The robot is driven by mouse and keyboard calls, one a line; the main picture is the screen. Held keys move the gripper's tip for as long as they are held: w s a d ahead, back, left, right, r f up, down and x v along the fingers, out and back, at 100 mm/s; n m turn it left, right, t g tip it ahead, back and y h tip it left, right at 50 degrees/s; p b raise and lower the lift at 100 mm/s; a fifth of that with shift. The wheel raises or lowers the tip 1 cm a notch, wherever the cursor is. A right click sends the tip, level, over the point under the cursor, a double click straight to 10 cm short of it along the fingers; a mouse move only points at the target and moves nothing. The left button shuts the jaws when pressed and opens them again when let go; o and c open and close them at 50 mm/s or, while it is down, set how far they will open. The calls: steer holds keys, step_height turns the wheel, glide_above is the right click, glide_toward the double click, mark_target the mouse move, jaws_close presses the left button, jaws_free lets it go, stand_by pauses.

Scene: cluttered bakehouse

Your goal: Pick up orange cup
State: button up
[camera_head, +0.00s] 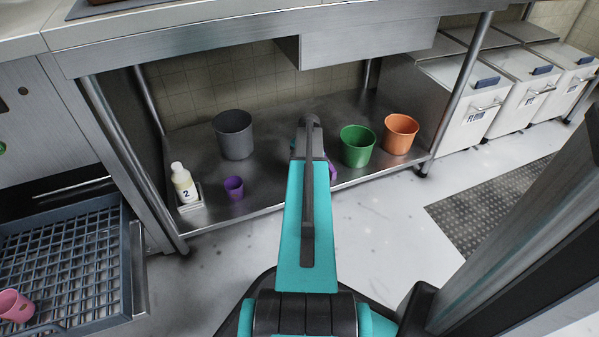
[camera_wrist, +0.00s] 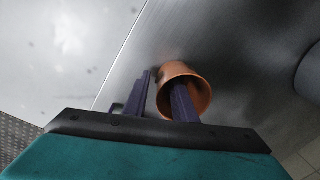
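A small orange cup (camera_wrist: 173,70) shows in the wrist view on the metal shelf, its open mouth toward the camera. My gripper (camera_wrist: 162,80) is open at the cup. The right finger overlaps the cup's mouth and appears to reach inside it. The left finger is outside, beside the cup's left wall, with a narrow gap showing. I cannot tell whether either finger touches the cup. In the head view my arm hides this cup and most of the gripper.
On the lower shelf (camera_head: 275,190) stand a grey bucket (camera_head: 234,136), a small purple cup (camera_head: 234,188), a bottle (camera_head: 183,184), a green bucket (camera_head: 357,147) and a larger orange bucket (camera_head: 401,134). A pink cup (camera_head: 15,306) lies on the rack (camera_head: 65,262). A worktop (camera_head: 190,35) overhangs the shelf.

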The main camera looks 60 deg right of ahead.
jaws_close()
steer(key=shift+r, duration=0.1)
steer(key=shift+r+p, duration=0.5)
steer(key=shift+r, duration=0.2)
step_height(320, 180, up, 3)
steer(key=shift+f+p, duration=0.2)
steer(key=shift+p, duration=0.7)
steer(key=w+a+p, duration=0.1)
steer(key=a+p, duration=0.3)
steer(key=a, duration=1.2)
steer(key=shift+w+r, duration=0.4)
steer(key=shift+d, duration=0.1)
